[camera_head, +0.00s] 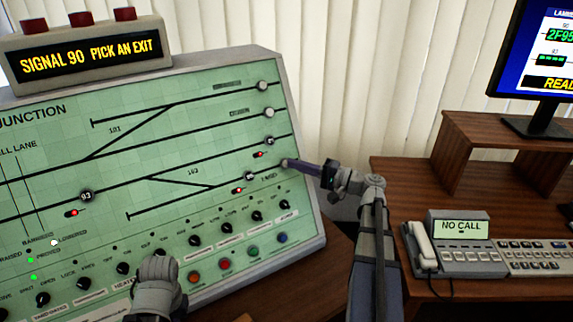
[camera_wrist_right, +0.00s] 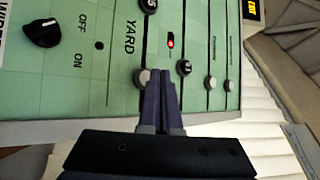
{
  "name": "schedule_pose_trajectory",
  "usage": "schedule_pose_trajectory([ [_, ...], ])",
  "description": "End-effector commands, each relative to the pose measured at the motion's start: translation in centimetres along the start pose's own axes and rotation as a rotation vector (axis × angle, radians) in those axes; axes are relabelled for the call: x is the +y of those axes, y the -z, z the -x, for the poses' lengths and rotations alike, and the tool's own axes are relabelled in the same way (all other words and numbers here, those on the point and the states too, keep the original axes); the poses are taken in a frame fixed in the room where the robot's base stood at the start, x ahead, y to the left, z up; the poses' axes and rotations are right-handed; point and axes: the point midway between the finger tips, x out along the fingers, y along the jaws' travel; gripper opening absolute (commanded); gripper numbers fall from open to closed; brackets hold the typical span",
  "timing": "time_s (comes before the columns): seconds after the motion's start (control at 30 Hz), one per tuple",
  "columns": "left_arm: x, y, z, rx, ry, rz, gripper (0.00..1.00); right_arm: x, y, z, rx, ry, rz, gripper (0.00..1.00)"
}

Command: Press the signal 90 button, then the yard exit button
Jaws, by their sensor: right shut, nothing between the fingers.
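The green signal panel (camera_head: 215,140) stands at the left, and its display (camera_head: 90,55) reads "SIGNAL 90 PICK AN EXIT". The yard exit button (camera_wrist_right: 142,77) is a round grey knob near the panel's edge, by the "YARD" lettering. My right gripper (camera_head: 292,163) is shut and empty, with its tips at this button. In the right wrist view my shut fingers (camera_wrist_right: 162,72) lie right beside the knob; I cannot tell if they touch it. I cannot make out a button labelled 90. A grey part of my arm (camera_head: 157,288) covers some lower knobs; no left fingers show.
A signal button marked 93 (camera_head: 86,196) has a red light below it. Black knobs and coloured buttons line the panel's lower edge. A phone (camera_head: 424,245), a keyboard (camera_head: 540,258) and a monitor (camera_head: 540,60) stand on the desk at right. Pale blinds hang behind.

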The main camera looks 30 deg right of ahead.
Motion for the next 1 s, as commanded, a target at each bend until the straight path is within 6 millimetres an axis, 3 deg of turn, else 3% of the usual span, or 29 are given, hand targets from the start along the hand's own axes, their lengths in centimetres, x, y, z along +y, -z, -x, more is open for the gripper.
schedule_pose_trajectory([
  [1.0,0.04,0.02,-0.40,0.000,0.000,0.000,0.00,0.44,0.46,-0.62,0.000,0.000,0.000,0.00],
])
